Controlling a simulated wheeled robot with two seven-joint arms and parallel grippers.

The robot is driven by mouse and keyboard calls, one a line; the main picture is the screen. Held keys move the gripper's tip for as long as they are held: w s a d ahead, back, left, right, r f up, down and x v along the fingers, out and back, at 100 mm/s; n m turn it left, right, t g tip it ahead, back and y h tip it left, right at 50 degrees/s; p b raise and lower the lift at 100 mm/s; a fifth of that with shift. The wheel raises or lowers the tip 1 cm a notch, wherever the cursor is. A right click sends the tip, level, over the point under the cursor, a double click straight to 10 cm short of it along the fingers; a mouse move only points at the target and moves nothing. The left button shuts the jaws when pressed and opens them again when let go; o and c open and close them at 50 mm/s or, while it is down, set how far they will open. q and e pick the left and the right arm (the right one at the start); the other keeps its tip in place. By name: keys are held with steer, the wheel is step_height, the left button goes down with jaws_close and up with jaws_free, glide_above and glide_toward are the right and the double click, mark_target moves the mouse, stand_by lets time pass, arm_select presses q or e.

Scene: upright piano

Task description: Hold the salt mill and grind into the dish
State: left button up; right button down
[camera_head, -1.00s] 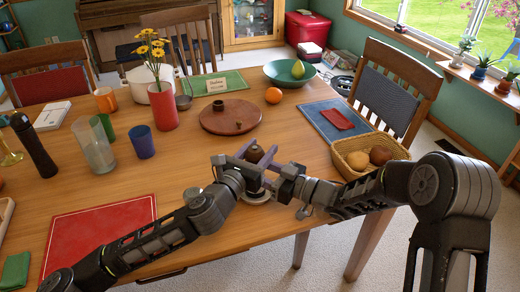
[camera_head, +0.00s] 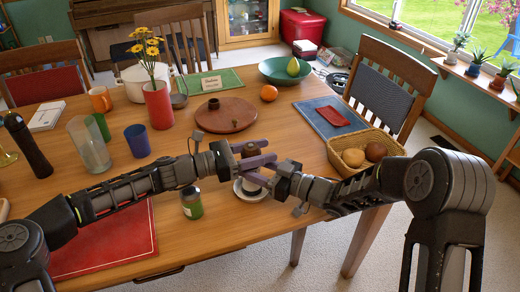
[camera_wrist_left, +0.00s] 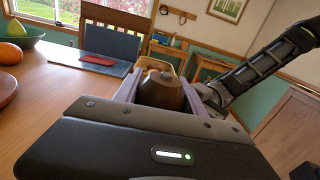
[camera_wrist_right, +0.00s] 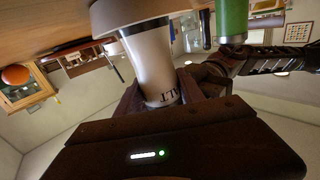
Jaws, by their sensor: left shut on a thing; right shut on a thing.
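The salt mill has a round brown top (camera_head: 251,150) and a pale body marked with letters "ALT" in the right wrist view (camera_wrist_right: 155,65). My left gripper (camera_head: 262,155) is shut on the brown top, which also shows between its fingers in the left wrist view (camera_wrist_left: 161,91). My right gripper (camera_head: 262,178) is shut on the pale body, lower down. The pale dish (camera_head: 246,194) is on the table directly under the mill, near the front edge. The grippers hide much of the mill and part of the dish. Whether the mill touches the dish cannot be told.
A green jar (camera_head: 191,204) stands just left of the dish, close under my left arm. A round wooden board (camera_head: 226,115) lies behind the grippers. A bread basket (camera_head: 362,150) is at the right edge. A red mat (camera_head: 105,240) lies at front left.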

arm_select(q)
steer(key=shift+s+m+g+h, duration=0.1)
steer(key=shift+s+m+g, duration=0.1)
steer(key=shift+m+g, duration=0.9)
steer(key=shift+s+m+g+h, duration=0.15)
steer(key=shift+m+g, duration=0.4)
steer(key=shift+g, duration=0.95)
steer(key=shift+s+m+g+h, duration=0.1)
steer(key=shift+s+m+g, duration=0.1)
steer(key=shift+m+g, duration=0.9)
steer(key=shift+s+f+g, duration=0.1)
steer(key=shift+g, duration=0.2)
steer(key=o, duration=1.4)
step_height(320, 180, up, 10)
steer(key=shift+r, duration=0.1)
